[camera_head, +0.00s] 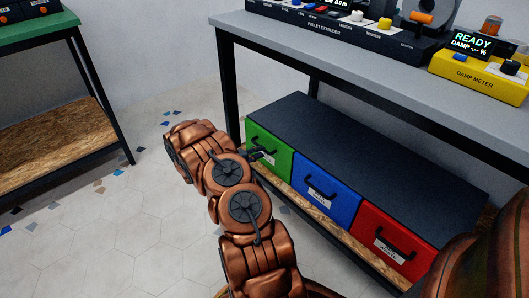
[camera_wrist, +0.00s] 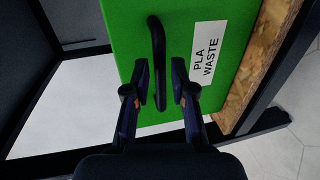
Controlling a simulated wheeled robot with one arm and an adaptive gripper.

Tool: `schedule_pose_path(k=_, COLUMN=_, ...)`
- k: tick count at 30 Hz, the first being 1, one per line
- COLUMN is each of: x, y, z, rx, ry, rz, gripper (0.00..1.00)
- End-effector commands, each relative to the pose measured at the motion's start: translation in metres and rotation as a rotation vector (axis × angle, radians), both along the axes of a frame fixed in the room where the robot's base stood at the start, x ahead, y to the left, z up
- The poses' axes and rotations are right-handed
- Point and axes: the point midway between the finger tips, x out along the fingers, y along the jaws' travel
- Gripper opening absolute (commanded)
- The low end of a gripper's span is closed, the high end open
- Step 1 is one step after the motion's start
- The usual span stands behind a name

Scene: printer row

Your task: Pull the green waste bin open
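The green waste bin (camera_head: 272,148) is the leftmost of three bins in a dark cabinet on the low shelf. Its front looks flush with the others, so it stands shut. In the wrist view the green front (camera_wrist: 205,20) fills the middle, with a black bar handle (camera_wrist: 157,50) and a white label reading "PLA WASTE" (camera_wrist: 206,53). My gripper (camera_wrist: 161,84) is open, its two fingers one on each side of the handle's lower part, with gaps visible. Whether the fingers reach around the bar in depth is unclear. In the head view my arm hides most of the gripper.
A blue bin (camera_head: 326,193) and a red bin (camera_head: 391,237) sit to the right of the green one. The grey table (camera_head: 350,55) above carries a pellet extruder (camera_head: 330,25) and a yellow damp meter (camera_head: 480,75). Table legs stand nearby. Tiled floor (camera_head: 110,215) lies free at left.

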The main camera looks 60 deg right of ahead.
Motion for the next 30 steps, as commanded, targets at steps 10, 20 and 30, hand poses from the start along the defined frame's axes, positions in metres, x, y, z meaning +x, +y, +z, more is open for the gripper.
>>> schedule_pose_path(k=10, x=-0.009, y=-0.032, z=-0.007, rx=0.000, ry=-0.001, rz=-0.002, gripper=0.24)
schedule_pose_path(k=20, x=-0.009, y=-0.033, z=-0.007, rx=0.000, ry=-0.001, rz=0.000, gripper=0.21)
schedule_pose_path(k=30, x=-0.009, y=-0.033, z=-0.007, rx=0.000, ry=-0.001, rz=0.001, gripper=0.00)
